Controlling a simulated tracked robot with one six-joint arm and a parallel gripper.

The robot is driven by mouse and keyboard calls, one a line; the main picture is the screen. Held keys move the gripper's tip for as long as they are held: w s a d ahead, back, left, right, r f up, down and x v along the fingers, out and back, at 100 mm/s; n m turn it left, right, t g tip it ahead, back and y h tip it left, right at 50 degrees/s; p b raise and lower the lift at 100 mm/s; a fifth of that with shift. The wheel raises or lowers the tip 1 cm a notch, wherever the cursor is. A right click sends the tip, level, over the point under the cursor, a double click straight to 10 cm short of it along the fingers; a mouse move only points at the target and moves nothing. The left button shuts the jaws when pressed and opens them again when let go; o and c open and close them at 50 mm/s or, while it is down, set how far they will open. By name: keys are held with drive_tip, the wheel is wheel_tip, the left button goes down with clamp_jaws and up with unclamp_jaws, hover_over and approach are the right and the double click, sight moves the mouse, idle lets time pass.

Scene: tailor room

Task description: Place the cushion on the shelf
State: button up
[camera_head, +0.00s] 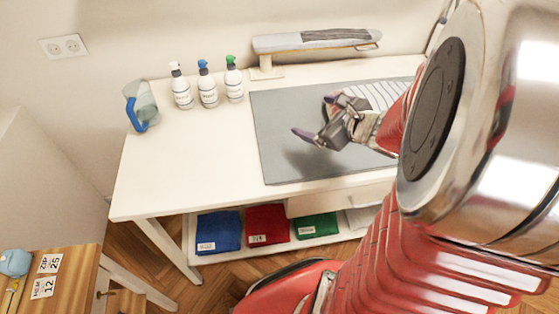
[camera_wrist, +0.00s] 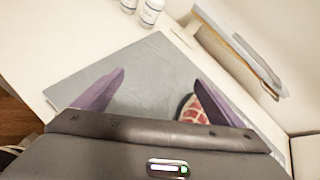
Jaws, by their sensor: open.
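Whether the right finger touches the cushion I cannot tell. A low white shelf (camera_head: 300,243) runs under the table.
Folded blue (camera_head: 218,230), red (camera_head: 267,224) and green (camera_head: 315,226) cloths lie on the shelf. Three spray bottles (camera_head: 208,90) and a jug (camera_head: 142,105) stand at the table's back left. A small ironing board (camera_head: 315,40) stands behind the mat. The table's left part is clear.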

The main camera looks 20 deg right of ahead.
drive_tip(key=s+a+r+n+g+y, duration=0.2)
drive_tip(key=s+a+n+g, duration=0.1)
drive_tip(key=a+n, duration=0.55)
drive_tip(key=s+a+r+n+g+y, duration=0.2)
drive_tip(key=s+a+n, duration=0.1)
drive_tip(key=a+n, duration=0.6)
drive_tip(key=s+r+n+g+h, duration=0.1)
drive_tip(key=s+r+n+h, duration=0.2)
drive_tip(key=s+n, duration=0.6)
drive_tip(key=shift+s+a+r+n+h, duration=0.3)
drive_tip(key=shift+n+h, duration=0.9)
drive_tip(key=shift+n, duration=0.75)
